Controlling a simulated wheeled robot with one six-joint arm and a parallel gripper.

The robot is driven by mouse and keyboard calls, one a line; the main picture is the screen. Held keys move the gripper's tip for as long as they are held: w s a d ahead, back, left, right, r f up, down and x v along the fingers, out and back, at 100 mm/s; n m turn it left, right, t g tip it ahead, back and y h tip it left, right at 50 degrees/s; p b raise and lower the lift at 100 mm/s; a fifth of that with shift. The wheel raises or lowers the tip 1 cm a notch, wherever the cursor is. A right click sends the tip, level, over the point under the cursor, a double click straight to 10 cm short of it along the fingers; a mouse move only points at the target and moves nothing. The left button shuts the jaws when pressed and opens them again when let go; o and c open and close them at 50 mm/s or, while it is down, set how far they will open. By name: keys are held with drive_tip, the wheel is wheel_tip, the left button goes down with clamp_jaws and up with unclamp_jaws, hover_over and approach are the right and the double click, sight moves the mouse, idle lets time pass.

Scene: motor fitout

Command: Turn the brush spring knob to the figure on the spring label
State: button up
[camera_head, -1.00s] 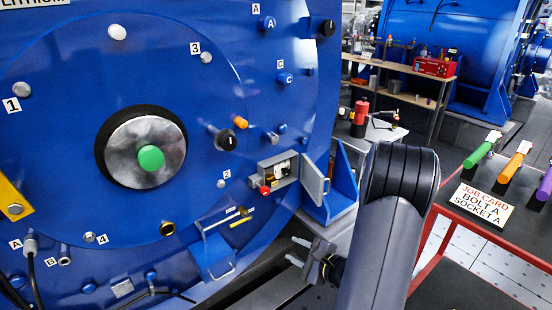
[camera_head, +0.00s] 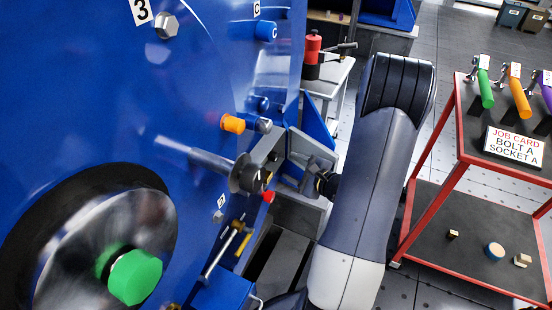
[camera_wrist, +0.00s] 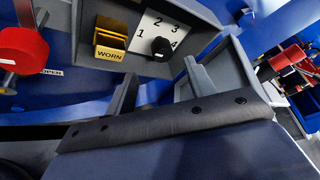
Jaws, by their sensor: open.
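In the wrist view a small black knob (camera_wrist: 161,47) sits on a white dial plate (camera_wrist: 150,24) with figures 1, 2, 3 and 4, inside a grey box (camera_wrist: 92,8). I cannot tell which figure it points to. A yellow block marked WORN (camera_wrist: 110,42) is left of the knob. My gripper (camera_wrist: 160,88) is open and empty, its two grey fingers below the knob and apart from it. In the head view my gripper (camera_head: 297,170) is beside the grey box (camera_head: 266,146) on the blue motor. I cannot make out a spring label.
A red knob (camera_wrist: 22,48) stands left of the box, near an OPEN label (camera_wrist: 50,72). A red trolley (camera_head: 455,140) with a job card (camera_head: 513,146) stands at right.

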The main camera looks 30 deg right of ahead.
sight(276, 158)
drive_tip(key=x, duration=0.8)
drive_tip(key=shift+w, duration=0.4)
drive_tip(key=shift+c, duration=0.5)
drive_tip(key=c, duration=0.9)
drive_tip(key=shift+o, duration=0.2)
drive_tip(key=shift+r, duration=0.1)
